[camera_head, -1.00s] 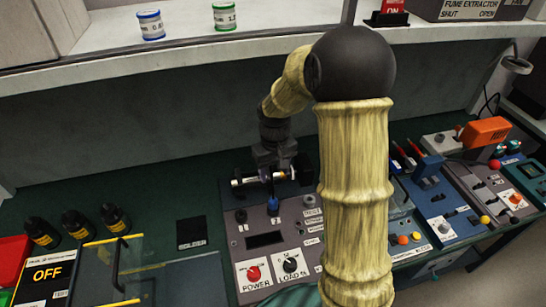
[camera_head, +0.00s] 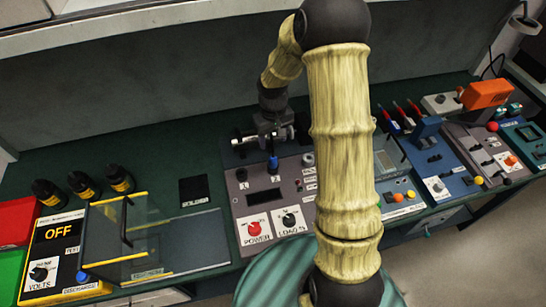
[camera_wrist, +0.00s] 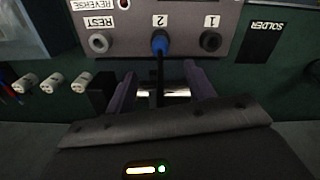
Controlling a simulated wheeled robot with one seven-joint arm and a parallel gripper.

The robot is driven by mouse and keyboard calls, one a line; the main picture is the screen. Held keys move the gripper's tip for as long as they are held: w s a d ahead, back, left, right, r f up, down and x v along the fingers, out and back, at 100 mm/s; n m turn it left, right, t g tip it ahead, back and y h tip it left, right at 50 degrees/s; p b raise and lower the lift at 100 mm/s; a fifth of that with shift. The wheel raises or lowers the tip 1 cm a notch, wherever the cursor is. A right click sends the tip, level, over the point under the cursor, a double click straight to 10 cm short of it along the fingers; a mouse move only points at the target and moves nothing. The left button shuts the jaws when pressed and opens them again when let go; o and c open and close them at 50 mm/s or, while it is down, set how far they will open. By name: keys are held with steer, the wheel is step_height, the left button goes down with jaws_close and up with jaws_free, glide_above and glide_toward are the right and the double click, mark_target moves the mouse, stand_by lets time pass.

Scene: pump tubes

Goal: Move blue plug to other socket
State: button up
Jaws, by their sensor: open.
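The blue plug (camera_head: 272,163) sits in the middle socket, marked 2, on the grey power panel (camera_head: 262,195). In the wrist view the plug (camera_wrist: 159,42) has a black cable (camera_wrist: 159,80) that runs back between my fingers. My gripper (camera_head: 274,138) is just behind the plug. In the wrist view my gripper (camera_wrist: 160,72) has its two purplish fingers apart on either side of the cable, short of the plug. The socket marked 1 (camera_wrist: 210,41) and the socket marked REST (camera_wrist: 98,42) are empty.
A glass cylinder (camera_wrist: 178,93) lies across behind the panel, below the fingers. A clear-lidded box (camera_head: 125,240) stands left, a blue device (camera_head: 430,160) right.

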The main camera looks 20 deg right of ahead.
mark_target(273, 157)
step_height(273, 157, down, 12)
steer(key=shift+r+p, duration=0.2)
steer(key=shift+p, duration=0.85)
jaws_close()
steer(key=shift+r+p, duration=0.55)
steer(key=shift+r, duration=0.2)
stand_by(0.4)
steer(key=shift+r+p, duration=1.3)
steer(key=shift+r, duration=0.7)
